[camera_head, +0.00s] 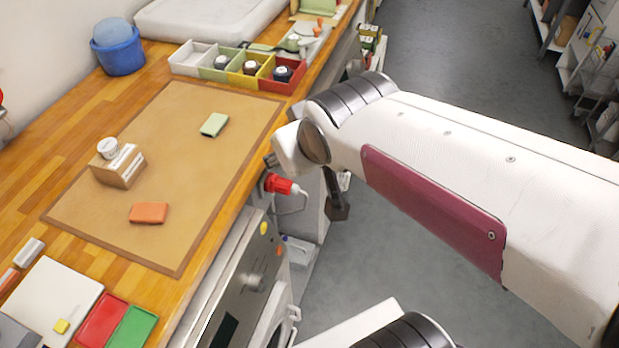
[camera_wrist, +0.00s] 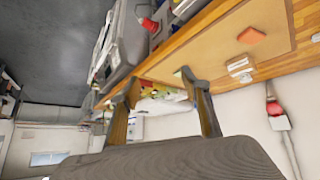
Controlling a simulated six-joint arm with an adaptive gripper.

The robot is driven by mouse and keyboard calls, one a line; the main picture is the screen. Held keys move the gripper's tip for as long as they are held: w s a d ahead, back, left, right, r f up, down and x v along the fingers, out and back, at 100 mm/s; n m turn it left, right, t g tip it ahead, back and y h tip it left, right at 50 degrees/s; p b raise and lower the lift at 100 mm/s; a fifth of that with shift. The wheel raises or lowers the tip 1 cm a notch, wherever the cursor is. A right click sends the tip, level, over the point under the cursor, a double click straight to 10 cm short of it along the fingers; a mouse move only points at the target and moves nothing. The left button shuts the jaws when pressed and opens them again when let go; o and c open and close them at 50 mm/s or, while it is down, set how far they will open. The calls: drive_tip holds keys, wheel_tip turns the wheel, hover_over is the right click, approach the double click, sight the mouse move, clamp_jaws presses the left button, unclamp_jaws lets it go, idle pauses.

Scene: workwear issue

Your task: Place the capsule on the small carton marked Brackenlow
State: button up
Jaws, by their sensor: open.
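A small brown carton (camera_head: 118,172) with white labels stands on the tan mat, left of its middle; I cannot read its marking. A round white-topped piece (camera_head: 109,148), possibly the capsule, appears on top of the carton at its back left. The carton also shows small in the wrist view (camera_wrist: 240,66). My gripper (camera_wrist: 160,80) is open, with nothing visible between its fingers. It is off the counter's edge, well away from the carton. In the head view my gripper is mostly hidden by my arm.
On the mat (camera_head: 185,235) lie an orange block (camera_head: 149,213) and a green block (camera_head: 214,125). A blue bucket (camera_head: 120,58) stands behind. Red and green trays (camera_head: 134,327) lie at front left.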

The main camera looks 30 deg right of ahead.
drive_tip(key=s+f+m+g, duration=0.1)
drive_tip(key=s+g, duration=0.1)
drive_tip(key=s, duration=1)
drive_tip(key=shift+a+y, duration=0.3)
drive_tip(key=shift+a, duration=0.05)
idle(0.5)
